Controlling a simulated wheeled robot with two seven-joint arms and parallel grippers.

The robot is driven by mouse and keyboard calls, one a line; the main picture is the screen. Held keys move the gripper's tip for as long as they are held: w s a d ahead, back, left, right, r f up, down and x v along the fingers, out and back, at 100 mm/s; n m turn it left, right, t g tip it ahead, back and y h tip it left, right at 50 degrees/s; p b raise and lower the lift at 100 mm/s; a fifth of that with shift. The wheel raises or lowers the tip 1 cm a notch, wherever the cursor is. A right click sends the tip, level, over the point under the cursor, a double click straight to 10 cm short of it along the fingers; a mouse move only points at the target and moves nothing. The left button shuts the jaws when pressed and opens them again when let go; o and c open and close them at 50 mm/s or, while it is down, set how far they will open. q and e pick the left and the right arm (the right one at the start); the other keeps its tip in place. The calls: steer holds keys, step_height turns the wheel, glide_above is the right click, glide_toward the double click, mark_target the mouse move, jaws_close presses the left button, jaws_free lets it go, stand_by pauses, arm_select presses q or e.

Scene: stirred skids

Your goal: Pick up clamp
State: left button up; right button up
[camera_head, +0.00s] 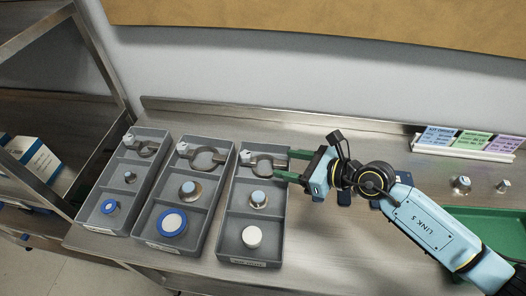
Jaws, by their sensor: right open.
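Three grey trays stand side by side on the steel bench, each with a metal clamp in its back compartment. The right tray's clamp (262,163) lies partly beside my right gripper's fingers. The middle tray's clamp (205,157) and the left tray's clamp (146,147) lie apart from it. My right gripper (289,166) comes in from the right, with its green fingers open at the right edge of the right tray, near that clamp. Whether a finger touches the clamp cannot be told. My left gripper is not in view.
The right tray (226,247) also holds a metal part with a blue top (258,198) and a white round piece (252,236). A green tray (493,228) and small metal parts (461,184) lie at the right. A card holder (465,149) stands behind. Shelving (62,90) bounds the left.

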mark_target(251, 157)
steer(key=x, duration=0.5)
steer(key=shift+a+f, duration=0.1)
steer(key=shift+a, duration=0.45)
steer(key=shift+w+a+f, duration=0.15)
steer(key=shift+w+a, duration=0.05)
steer(key=shift+a, duration=0.05)
steer(key=shift+w+a, duration=0.15)
steer(key=b+x, duration=0.1)
steer(key=x, duration=0.3)
steer(key=shift+w, duration=0.25)
steer(key=shift+w+a+f, duration=0.1)
steer(key=shift+w+a, duration=0.05)
steer(key=shift+a, duration=0.1)
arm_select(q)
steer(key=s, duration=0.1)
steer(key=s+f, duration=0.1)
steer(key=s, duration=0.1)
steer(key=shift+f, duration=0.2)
arm_select(e)
jaws_close()
